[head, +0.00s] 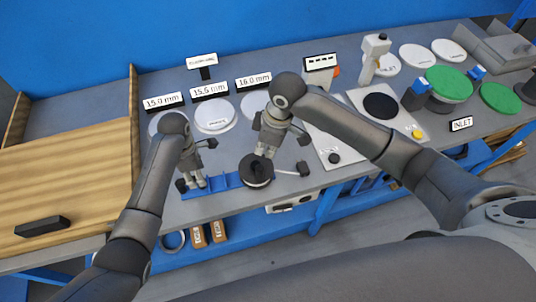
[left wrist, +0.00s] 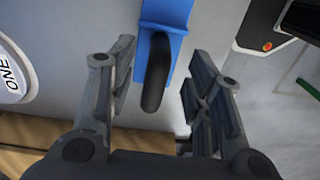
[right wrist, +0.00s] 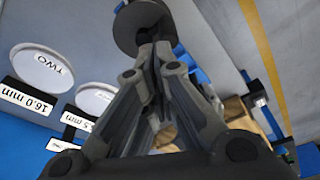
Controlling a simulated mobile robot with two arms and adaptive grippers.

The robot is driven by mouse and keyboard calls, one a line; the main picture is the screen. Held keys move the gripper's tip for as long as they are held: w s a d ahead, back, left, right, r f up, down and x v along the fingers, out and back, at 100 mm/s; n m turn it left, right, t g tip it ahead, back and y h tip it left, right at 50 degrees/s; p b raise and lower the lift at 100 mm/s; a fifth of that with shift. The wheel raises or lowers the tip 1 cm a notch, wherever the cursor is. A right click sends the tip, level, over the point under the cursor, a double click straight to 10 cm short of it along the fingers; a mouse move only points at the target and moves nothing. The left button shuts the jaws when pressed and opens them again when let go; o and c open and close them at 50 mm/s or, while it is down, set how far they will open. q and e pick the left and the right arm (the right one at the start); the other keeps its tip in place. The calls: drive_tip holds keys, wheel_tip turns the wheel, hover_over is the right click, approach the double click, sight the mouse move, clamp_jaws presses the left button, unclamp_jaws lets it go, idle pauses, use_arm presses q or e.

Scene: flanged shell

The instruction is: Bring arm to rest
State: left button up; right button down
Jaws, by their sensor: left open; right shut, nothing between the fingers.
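My left gripper (head: 194,184) is low over the bench at the blue holder (head: 224,182). In the left wrist view the left gripper (left wrist: 160,72) is open, with a dark rounded bar (left wrist: 156,75) and the end of the blue holder (left wrist: 166,14) in the gap between its fingers. I cannot tell whether they touch. My right gripper (head: 265,151) points down just above a black round part (head: 257,172). In the right wrist view the right gripper (right wrist: 154,52) is shut and empty, its tips overlapping the black round part (right wrist: 138,18); contact cannot be told.
A green-topped flanged piece (head: 449,83) and a green disc (head: 500,97) are at right. A wooden board (head: 70,170) with a dark bar (head: 42,225) is at left.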

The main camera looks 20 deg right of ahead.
use_arm(q)
wheel_tip(320, 180, up, 8)
